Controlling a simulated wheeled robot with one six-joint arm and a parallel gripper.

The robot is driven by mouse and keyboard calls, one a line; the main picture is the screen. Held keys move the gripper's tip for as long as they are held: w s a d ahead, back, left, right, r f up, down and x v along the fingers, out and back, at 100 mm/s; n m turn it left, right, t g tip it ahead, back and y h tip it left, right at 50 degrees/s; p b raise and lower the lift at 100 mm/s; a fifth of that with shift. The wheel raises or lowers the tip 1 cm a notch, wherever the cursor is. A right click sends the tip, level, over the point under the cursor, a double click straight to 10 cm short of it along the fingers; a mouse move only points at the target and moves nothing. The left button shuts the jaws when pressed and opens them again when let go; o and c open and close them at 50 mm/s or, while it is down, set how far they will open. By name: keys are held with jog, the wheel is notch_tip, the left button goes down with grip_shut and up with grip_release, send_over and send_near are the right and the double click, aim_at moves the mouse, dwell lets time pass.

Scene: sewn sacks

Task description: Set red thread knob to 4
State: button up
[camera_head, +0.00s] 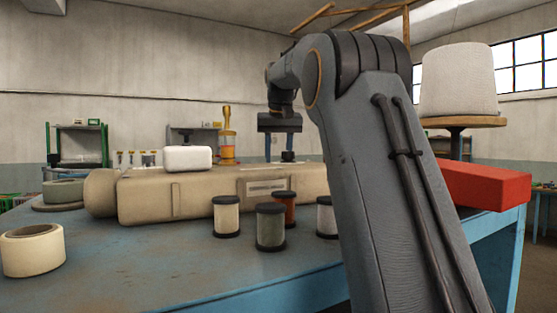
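A long beige machine body (215,190) lies across the blue table, with a label on its front. My gripper (279,155) hangs fingers down over the right part of this body. Its two bluish fingers stand apart, and nothing shows clearly held between them. A small dark piece (287,158) shows at the foot of the right finger; I cannot tell if it is a knob or if the finger touches it. A red thread spool (284,210) stands in front of the body, partly behind a grey-green spool (270,228). No readable dial numbers show.
A cream spool (226,217) and a whitish spool (326,217) stand nearby. A white tape roll (32,250) sits at the table's left. A red box (485,186) lies right. The table's front (170,275) is clear.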

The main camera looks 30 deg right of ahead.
jog(key=shift+f, duration=0.25)
grip_shut()
jog(key=shift+d+n, duration=0.1)
jog(key=shift+n, duration=0.2)
